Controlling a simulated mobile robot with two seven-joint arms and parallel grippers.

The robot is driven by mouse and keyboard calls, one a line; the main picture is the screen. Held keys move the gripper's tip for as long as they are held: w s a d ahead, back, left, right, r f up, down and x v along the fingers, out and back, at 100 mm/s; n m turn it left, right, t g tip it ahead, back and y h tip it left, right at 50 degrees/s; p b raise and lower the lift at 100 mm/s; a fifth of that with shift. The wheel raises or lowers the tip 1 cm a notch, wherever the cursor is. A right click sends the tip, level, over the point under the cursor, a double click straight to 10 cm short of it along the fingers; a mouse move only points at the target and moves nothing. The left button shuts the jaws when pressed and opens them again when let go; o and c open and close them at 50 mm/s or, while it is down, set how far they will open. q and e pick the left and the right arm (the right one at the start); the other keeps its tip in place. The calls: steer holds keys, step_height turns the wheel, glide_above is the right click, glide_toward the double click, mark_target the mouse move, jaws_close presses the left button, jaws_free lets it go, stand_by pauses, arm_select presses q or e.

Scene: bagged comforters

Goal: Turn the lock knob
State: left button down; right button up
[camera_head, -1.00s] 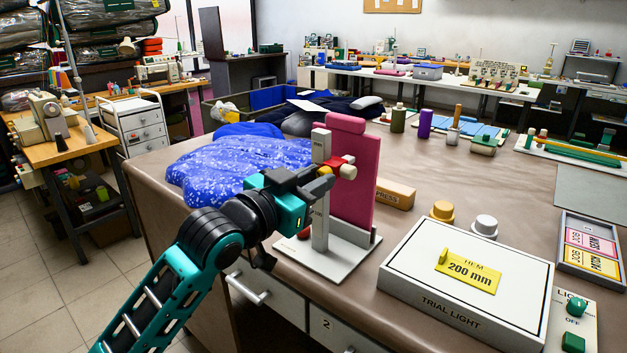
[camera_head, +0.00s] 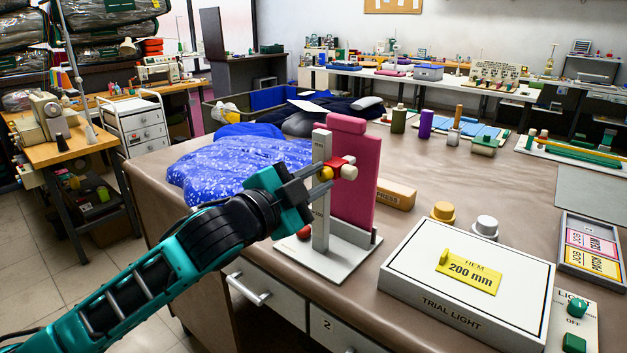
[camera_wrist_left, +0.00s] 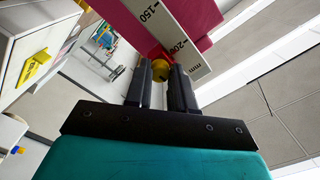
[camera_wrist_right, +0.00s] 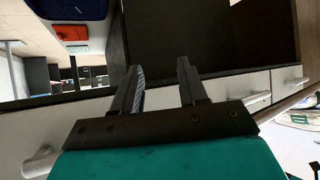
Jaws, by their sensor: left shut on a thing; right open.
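A yellow lock knob (camera_head: 326,173) sits on the red slider (camera_head: 341,161) of an upright grey scale post (camera_head: 320,215), in front of a pink panel (camera_head: 352,190). My left gripper (camera_head: 327,178) reaches in from the left, its fingertips shut on the yellow knob. In the left wrist view the knob (camera_wrist_left: 160,70) lies between the fingertips, with the scale numbers beside it. My right gripper (camera_wrist_right: 160,72) is open and empty in the right wrist view, before a dark opening in furniture with pale drawers. It is not seen in the head view.
The gauge stands on a grey base (camera_head: 345,255) near the table's front edge. A white trial light box (camera_head: 410,260) is to its right, blue fabric (camera_head: 235,170) to its left. A wooden press block (camera_head: 397,195) lies behind it.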

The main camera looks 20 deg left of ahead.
arm_select(q)
steer(key=shift+m, duration=0.5)
steer(key=c, duration=0.9)
jaws_free()
steer(key=shift+c, duration=0.2)
